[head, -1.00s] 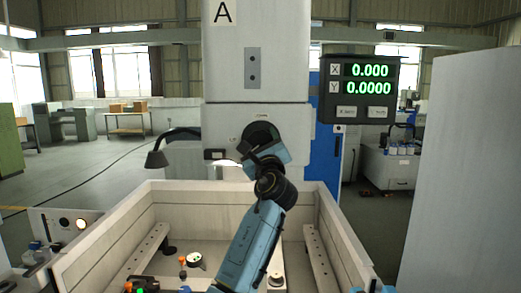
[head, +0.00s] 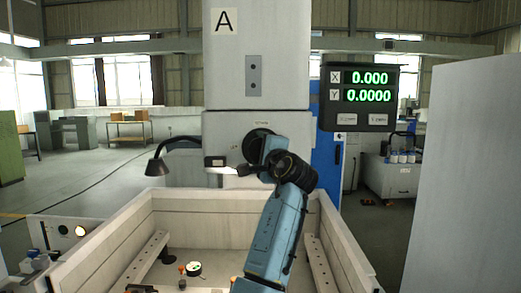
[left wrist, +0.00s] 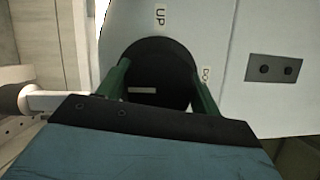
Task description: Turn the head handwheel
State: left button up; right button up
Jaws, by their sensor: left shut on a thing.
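The head handwheel (head: 256,141) is a black round wheel on the front of the pale machine head, partly hidden by my left arm in the head view. My left gripper (left wrist: 160,72) is shut on it, with one green finger on each side of the dark handwheel (left wrist: 160,52) in the left wrist view. A small pale mark shows on the wheel's face. The label "UP" stands above the wheel in that view, and a partly hidden label starting "DO" is at its right. In the head view the fingertips are hard to make out. My right gripper is out of view.
A readout (head: 358,93) right of the machine head shows X 0.000 and Y 0.0000. A lamp (head: 158,165) hangs left of the head. Below is an open tank (head: 150,214) with rails and small items inside. A pale panel (head: 465,170) stands at the right.

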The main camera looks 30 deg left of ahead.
pick_arm(q)
jog(key=shift+n+h, duration=0.3)
jog(key=shift+n, duration=0.5)
jog(key=shift+g, duration=0.3)
jog(key=o, duration=1)
jog(key=shift+s+d, duration=0.1)
jog(key=shift+d, duration=0.05)
jog(key=b+v, duration=0.3)
jog(key=v, duration=1)
